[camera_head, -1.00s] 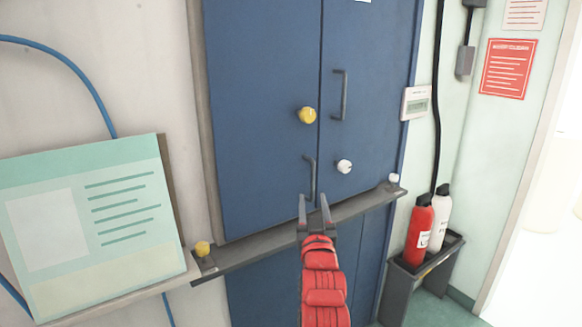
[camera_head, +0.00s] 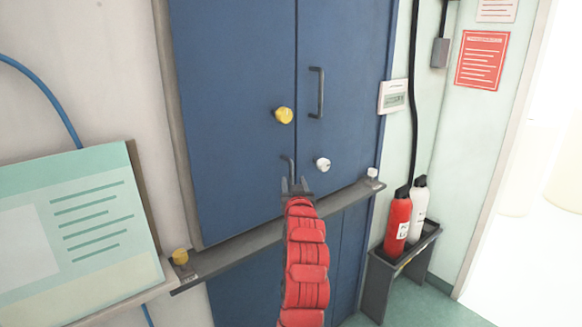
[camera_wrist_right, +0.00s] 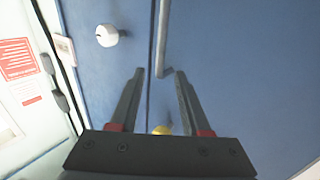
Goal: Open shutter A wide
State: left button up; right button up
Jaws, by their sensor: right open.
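Two tall blue shutters, a left one (camera_head: 235,120) and a right one (camera_head: 345,75), stand closed side by side. I see no letter saying which is A. The left shutter has a yellow knob (camera_head: 283,115) and a low grey bar handle (camera_head: 289,168); the right has a white knob (camera_head: 323,164) and a higher grey handle (camera_head: 317,92). My right gripper (camera_head: 298,186) is open, just below and in front of the low handle. In the right wrist view, a grey handle (camera_wrist_right: 164,40) lies beyond and between the open fingertips (camera_wrist_right: 159,72). My left gripper is out of view.
A grey ledge (camera_head: 235,255) crosses the shutters below the gripper, with a yellow knob (camera_head: 180,257) and a white one (camera_head: 372,172) at its ends. A green panel (camera_head: 75,225) stands left. Red (camera_head: 397,222) and white (camera_head: 419,205) bottles stand in a rack right.

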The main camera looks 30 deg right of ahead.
aim_at(291, 172)
jog(key=p+x, duration=0.2)
jog(key=x, duration=0.5)
jog(key=shift+w+d+r, duration=0.1)
jog(key=shift+w, duration=0.1)
jog(key=shift+w+d, duration=0.15)
jog(key=shift+w, duration=0.1)
grip_shut()
dwell(1.1)
